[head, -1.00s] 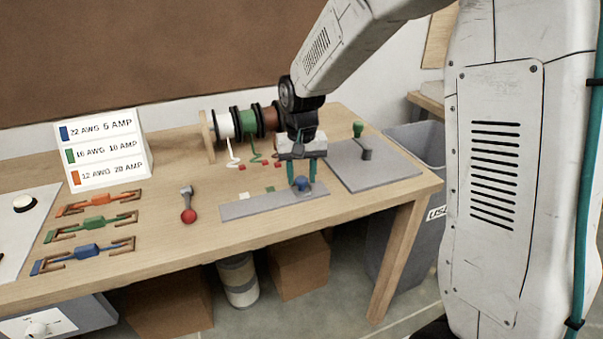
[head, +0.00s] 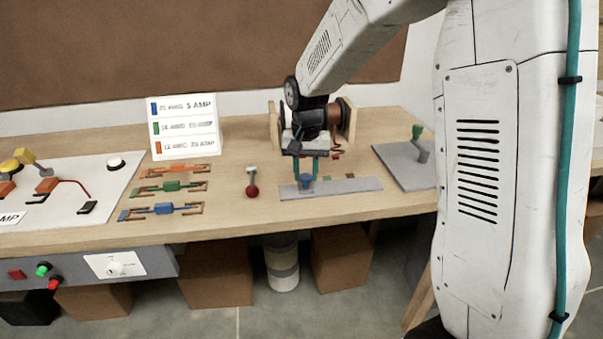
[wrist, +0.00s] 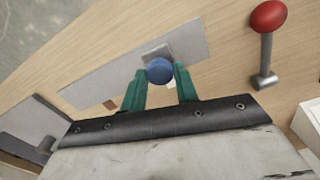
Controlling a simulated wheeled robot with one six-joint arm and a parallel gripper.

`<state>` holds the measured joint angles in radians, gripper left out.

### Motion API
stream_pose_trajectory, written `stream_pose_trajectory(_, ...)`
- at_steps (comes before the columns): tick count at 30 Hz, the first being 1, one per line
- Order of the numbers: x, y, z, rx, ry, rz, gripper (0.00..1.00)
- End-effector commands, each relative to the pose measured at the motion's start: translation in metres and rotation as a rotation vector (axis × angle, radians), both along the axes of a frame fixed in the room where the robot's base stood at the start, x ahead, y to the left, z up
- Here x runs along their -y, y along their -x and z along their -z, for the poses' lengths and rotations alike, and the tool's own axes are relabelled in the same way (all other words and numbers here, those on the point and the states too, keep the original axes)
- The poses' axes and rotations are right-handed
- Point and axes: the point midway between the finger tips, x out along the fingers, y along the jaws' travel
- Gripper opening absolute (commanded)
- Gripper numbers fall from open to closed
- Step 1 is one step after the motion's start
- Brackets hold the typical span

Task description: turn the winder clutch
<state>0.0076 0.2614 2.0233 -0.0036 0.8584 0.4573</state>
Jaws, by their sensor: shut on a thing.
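My gripper (head: 306,181) is shut on a blue knob (wrist: 159,70), with a green finger on each side of it. The knob sits near the left end of a long grey plate (head: 350,185). A short lever with a red ball (head: 252,191) stands left of the plate; it also shows in the wrist view (wrist: 268,16). A crank with a green handle (head: 417,132) stands on a grey base plate (head: 393,163) at the right. No label shows which of these is the winder clutch. My gripper hides part of the wire spools (head: 345,118) behind it.
A wire-gauge sign (head: 185,128) stands at the back left, with orange, green and blue fuse-like pieces (head: 172,187) before it. A white panel (head: 70,195) with a button lies at the far left. Small coloured marks lie behind the plate. Boxes stand under the bench.

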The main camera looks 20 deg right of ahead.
Motion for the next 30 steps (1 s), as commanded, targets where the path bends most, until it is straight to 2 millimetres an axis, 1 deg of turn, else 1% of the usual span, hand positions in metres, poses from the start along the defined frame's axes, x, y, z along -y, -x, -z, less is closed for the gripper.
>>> stream_pose_trajectory(8,-0.004,-0.001,-0.001,0.004,-0.005,0.001,0.0)
stream_pose_trajectory(9,-0.004,-0.002,-0.001,0.004,-0.006,0.001,0.36)
stream_pose_trajectory(11,-0.004,-0.002,-0.001,0.004,-0.005,0.0,0.52)
stream_pose_trajectory(19,-0.001,-0.001,-0.001,0.003,-0.003,0.004,0.52)
stream_pose_trajectory(22,-0.001,-0.001,-0.007,0.004,-0.004,0.004,0.52)
stream_pose_trajectory(26,-0.001,-0.002,-0.026,0.007,-0.003,0.003,0.52)
stream_pose_trajectory(30,-0.003,-0.002,-0.051,0.006,-0.004,0.001,0.52)
